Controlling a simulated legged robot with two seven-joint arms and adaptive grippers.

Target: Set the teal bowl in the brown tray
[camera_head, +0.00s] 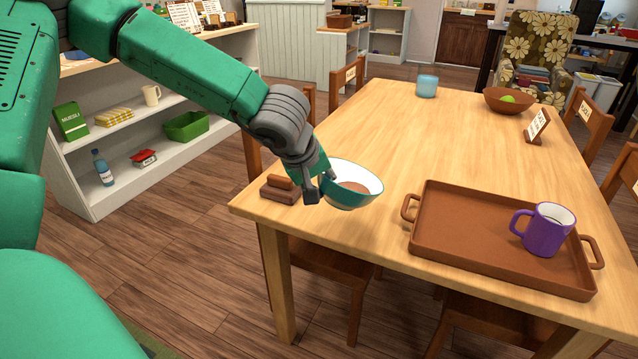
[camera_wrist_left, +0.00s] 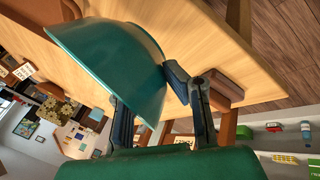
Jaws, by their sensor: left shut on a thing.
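The teal bowl (camera_head: 347,200), white inside with something brown in it, is at the left end of the table. My left gripper (camera_head: 318,188) is shut on the bowl's near-left rim. The bowl also fills the upper left of the left wrist view (camera_wrist_left: 110,65), with the fingers (camera_wrist_left: 152,102) at its edge. I cannot tell whether its base touches the table. The brown tray (camera_head: 462,215) lies to the bowl's right, near the table's front edge. My right gripper is not in view.
A purple mug (camera_head: 546,232) stands in the tray's right part; its left part is bare. A brown block-like object (camera_head: 280,188) lies just left of the gripper. A blue glass (camera_head: 427,86), a brown bowl (camera_head: 508,100) and a small sign (camera_head: 537,124) stand farther back. The table (camera_head: 420,140) between is clear.

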